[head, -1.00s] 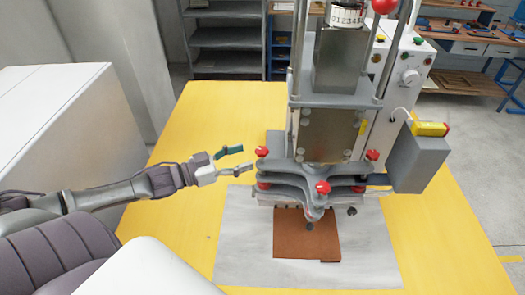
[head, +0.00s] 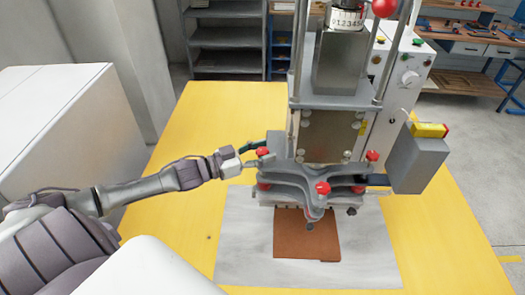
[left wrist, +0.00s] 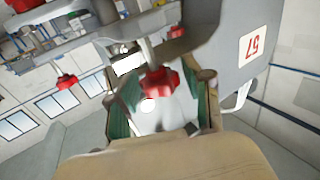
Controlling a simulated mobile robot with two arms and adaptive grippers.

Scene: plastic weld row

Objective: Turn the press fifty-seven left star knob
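The press (head: 330,125) stands on the yellow table, and its plate with the number 57 (left wrist: 253,45) shows in the left wrist view. The left star knob (head: 262,152) is red and sits at the left end of the grey clamp plates. In the left wrist view a red star knob (left wrist: 160,82) lies between the finger ends. My left gripper (head: 261,150) is open, with one finger to each side of the knob. I cannot tell whether the fingers touch it. My right gripper is not in view.
Other red knobs sit at the front (head: 322,187), the right (head: 372,155) and just below the left one (head: 264,186). A brown sheet (head: 305,240) lies under the clamp plates. A grey box (head: 415,160) juts out at the right. The yellow table (head: 190,130) is clear at the left.

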